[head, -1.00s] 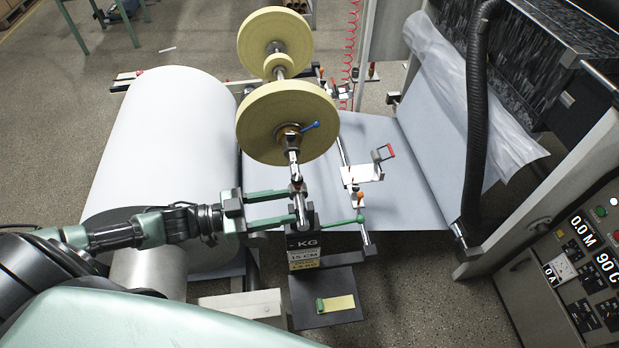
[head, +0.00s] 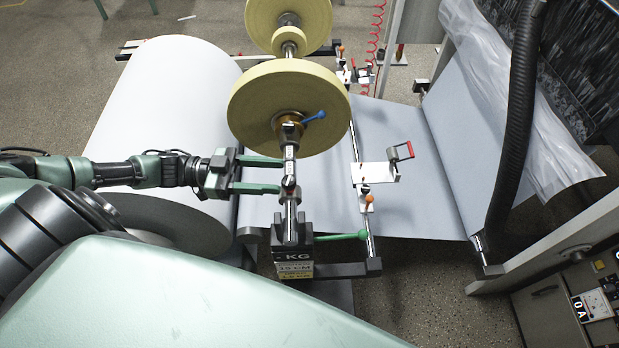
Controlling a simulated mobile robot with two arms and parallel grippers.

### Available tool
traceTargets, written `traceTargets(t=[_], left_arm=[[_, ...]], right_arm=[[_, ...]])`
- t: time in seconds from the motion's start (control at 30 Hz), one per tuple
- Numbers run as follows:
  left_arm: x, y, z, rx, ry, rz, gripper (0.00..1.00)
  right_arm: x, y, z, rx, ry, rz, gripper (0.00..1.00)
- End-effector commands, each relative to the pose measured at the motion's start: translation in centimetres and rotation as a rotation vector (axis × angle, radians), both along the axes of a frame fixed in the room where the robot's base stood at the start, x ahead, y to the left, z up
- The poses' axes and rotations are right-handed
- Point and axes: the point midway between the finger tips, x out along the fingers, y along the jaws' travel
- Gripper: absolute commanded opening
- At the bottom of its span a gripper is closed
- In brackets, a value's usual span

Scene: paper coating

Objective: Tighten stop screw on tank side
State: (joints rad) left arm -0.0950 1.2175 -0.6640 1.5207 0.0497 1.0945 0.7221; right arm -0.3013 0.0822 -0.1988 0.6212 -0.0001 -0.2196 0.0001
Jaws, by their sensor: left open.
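A yellow roll (head: 255,100) sits on a metal shaft (head: 290,168) that runs toward me. At its near face a metal collar (head: 287,130) carries a blue-handled screw (head: 314,117) pointing right. I cannot tell for sure whether this is the stop screw. My left gripper (head: 281,175) is open and empty. Its two green fingers lie left of the shaft, tips close to it, nearer to me than the collar. I cannot tell whether they touch the shaft. My right gripper is out of view.
A big white paper roll (head: 170,110) stands left, its web (head: 400,200) running right. A green-knobbed lever (head: 350,237), an orange knob (head: 369,199) and a red-handled bracket (head: 403,151) are right of the shaft. A black hose (head: 519,120) hangs at right.

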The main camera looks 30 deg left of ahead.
Motion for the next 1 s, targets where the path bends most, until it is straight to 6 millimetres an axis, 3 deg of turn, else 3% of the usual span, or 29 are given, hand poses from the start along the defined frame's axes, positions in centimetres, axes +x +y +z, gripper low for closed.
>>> traceTargets(t=[0.2, 0.37, 0.8, 1.0], left_arm=[[0.0, 0.0, -1.6, 0.0, 0.0, 0.0, 0.5], [0.1, -0.4, -1.6, -0.002, -0.001, 0.0, 0.5], [2.8, -6.1, -1.4, -0.002, -0.001, 0.0, 0.5], [3.3, -7.1, -1.6, 0.0, 0.0, 0.001, 0.5]], right_arm=[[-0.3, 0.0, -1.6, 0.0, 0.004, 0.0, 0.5], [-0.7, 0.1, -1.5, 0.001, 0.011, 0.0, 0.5], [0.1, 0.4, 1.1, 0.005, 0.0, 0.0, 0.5], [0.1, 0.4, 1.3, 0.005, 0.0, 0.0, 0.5]])
